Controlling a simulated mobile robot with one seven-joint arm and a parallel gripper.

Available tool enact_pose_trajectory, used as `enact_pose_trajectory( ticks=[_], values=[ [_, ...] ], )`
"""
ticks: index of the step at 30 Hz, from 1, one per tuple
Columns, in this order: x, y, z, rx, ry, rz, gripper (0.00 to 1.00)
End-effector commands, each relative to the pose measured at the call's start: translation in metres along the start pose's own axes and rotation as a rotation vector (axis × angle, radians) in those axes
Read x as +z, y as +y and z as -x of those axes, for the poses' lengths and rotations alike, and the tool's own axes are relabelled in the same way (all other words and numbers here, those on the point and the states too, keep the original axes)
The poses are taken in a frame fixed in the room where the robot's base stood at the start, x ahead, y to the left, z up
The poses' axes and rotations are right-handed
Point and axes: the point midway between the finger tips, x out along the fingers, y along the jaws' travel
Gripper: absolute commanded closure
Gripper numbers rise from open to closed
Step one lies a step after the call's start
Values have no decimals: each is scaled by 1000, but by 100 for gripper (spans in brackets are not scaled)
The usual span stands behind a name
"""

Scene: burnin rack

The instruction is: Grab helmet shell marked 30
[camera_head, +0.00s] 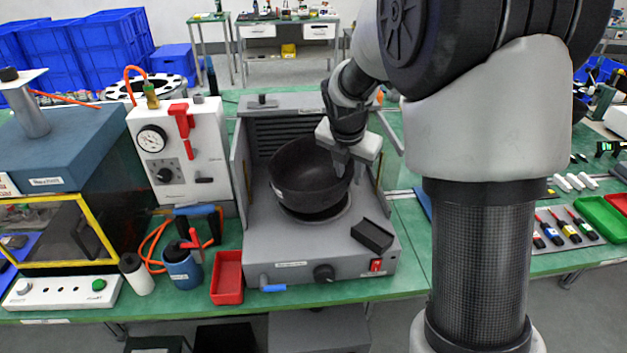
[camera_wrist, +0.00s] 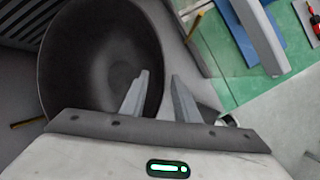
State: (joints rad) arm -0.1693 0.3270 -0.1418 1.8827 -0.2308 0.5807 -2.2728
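A black, bowl-shaped helmet shell (camera_head: 300,178) sits open side up on the round seat of a grey machine (camera_head: 285,242). A small pale label shows on its left side, too small to read. My gripper (camera_head: 341,165) is at the shell's right rim, pointing down. In the wrist view, the shell (camera_wrist: 85,55) fills the upper left. The two fingers of my gripper (camera_wrist: 159,82) stand apart there, one over the shell's inside and one beyond its rim. I cannot tell whether either finger touches the wall.
The machine's side walls stand left and right of the shell. A black block (camera_head: 372,235) and a red switch (camera_head: 376,265) are at its front right. A red bin (camera_head: 227,278) and a white gauge unit (camera_head: 180,155) stand to the left.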

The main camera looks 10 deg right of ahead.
Motion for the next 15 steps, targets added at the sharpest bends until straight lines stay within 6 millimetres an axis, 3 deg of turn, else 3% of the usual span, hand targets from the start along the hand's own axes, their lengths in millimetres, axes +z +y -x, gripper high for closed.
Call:
enact_pose_trajectory(
  ticks=[6, 13, 15],
  values=[
    [-1, 0, -26, -1, 1, -1, 72],
    [-1, 0, -27, 0, 0, -1, 72],
    [-1, 0, -27, 0, 0, -1, 80]
  ],
)
